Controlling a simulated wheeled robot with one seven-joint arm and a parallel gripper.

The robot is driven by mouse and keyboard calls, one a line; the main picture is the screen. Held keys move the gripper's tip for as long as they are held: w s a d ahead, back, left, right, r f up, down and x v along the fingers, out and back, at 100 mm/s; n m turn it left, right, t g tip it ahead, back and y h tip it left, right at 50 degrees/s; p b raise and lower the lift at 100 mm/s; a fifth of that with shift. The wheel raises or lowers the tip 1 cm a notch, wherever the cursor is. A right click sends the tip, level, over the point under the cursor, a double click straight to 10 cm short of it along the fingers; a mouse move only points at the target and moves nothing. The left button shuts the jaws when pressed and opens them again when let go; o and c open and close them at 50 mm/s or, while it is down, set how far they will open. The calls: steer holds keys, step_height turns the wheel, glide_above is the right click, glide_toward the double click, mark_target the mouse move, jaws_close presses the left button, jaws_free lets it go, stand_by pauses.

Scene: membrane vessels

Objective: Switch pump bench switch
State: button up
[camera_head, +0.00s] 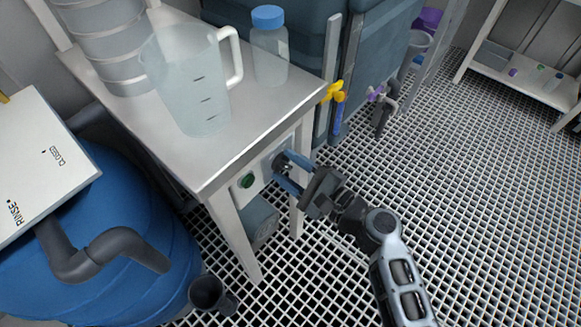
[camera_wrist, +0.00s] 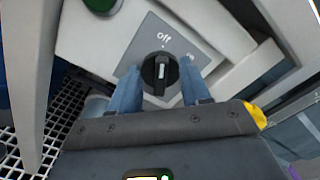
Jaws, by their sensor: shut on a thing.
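The pump bench switch is a black rotary knob (camera_wrist: 159,73) on a grey plate (camera_wrist: 140,48) marked "off" above it and a partly legible label to its upper right. The knob's white mark stands nearly upright in the wrist view, toward "off". In the head view the knob (camera_head: 279,163) sits on the panel under the bench top. My gripper (camera_head: 287,172) reaches it from the lower right. Its two blue fingers, also in the wrist view (camera_wrist: 160,88), lie on either side of the knob and are shut on it. The fingers partly hide the plate.
A green button (camera_head: 246,181) is left of the switch. The bench top (camera_head: 240,125) carries a clear jug (camera_head: 190,85) and a blue-capped bottle (camera_head: 269,50). Yellow (camera_head: 333,92) and purple valves are to the right. A blue barrel (camera_head: 150,220) stands left; grated floor lies open at right.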

steer(key=o, duration=1.1)
steer(key=shift+c, duration=0.2)
steer(key=v, duration=0.7)
steer(key=shift+s+d, duration=0.25)
steer(key=shift+d, duration=0.1)
steer(key=shift+s, duration=0.1)
steer(key=s+d+n+t+h+p, duration=0.1)
steer(key=s+d+n+h+p, duration=0.2)
steer(key=s+d+h, duration=0.5)
steer(key=s+d+n+h+p, duration=0.3)
steer(key=s+d+p, duration=0.1)
steer(key=s, duration=0.8)
steer(key=s+d+r+n+t+h+p, duration=0.1)
steer(key=s+r+n, duration=0.4)
steer(key=r, duration=0.6)
steer(key=s+d+r+n+t+h+p, duration=0.2)
steer(key=s+r, duration=0.5)
steer(key=r, duration=0.5)
steer(key=d+n+p, duration=0.1)
steer(key=d+n, duration=0.1)
steer(key=n, duration=0.1)
